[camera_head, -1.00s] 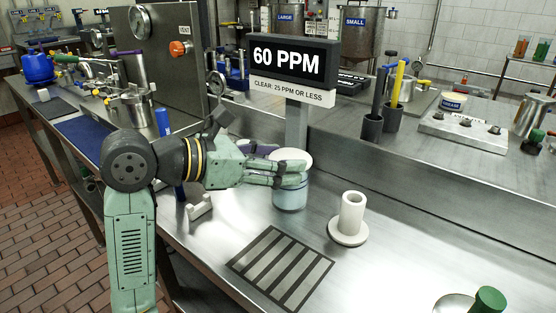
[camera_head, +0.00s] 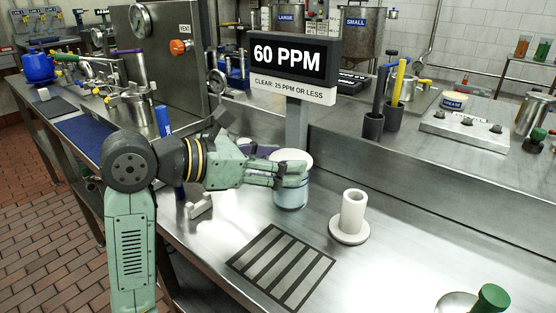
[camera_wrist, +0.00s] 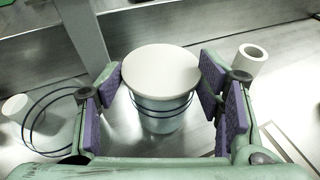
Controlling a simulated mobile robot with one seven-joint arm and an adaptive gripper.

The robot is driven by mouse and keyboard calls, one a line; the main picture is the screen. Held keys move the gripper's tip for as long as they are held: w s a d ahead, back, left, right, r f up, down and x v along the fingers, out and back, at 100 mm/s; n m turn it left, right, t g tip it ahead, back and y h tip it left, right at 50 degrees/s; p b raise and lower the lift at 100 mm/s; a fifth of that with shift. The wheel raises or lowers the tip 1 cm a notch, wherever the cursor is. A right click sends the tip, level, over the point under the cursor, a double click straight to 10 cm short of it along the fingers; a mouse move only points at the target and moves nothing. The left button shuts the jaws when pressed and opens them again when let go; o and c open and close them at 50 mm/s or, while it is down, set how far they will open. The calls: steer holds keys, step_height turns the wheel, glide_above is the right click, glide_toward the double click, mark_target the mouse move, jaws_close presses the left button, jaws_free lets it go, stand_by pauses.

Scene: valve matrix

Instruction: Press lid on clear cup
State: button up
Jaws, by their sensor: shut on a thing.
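The clear cup (camera_head: 291,196) stands upright on the steel bench and looks pale blue inside. The white lid (camera_head: 296,158) sits on top of the cup; in the wrist view, the lid (camera_wrist: 160,70) covers the mouth of the cup (camera_wrist: 162,118) and looks about level. My gripper (camera_head: 280,172) reaches in from the left at lid height. In the wrist view its purple pads stand on both sides of the lid, and it is shut on the lid. I cannot tell whether the lid is fully seated, since the fingers hide part of the rim in the head view.
A white hollow cylinder on a round base (camera_head: 351,215) stands right of the cup. A striped dark grid (camera_head: 281,265) lies in front. A display reading 60 PPM (camera_head: 288,58) stands on a post close behind the cup.

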steer(key=o, duration=0.9)
steer(key=shift+c, duration=0.2)
steer(key=shift+a, duration=0.1)
steer(key=v, duration=1.2)
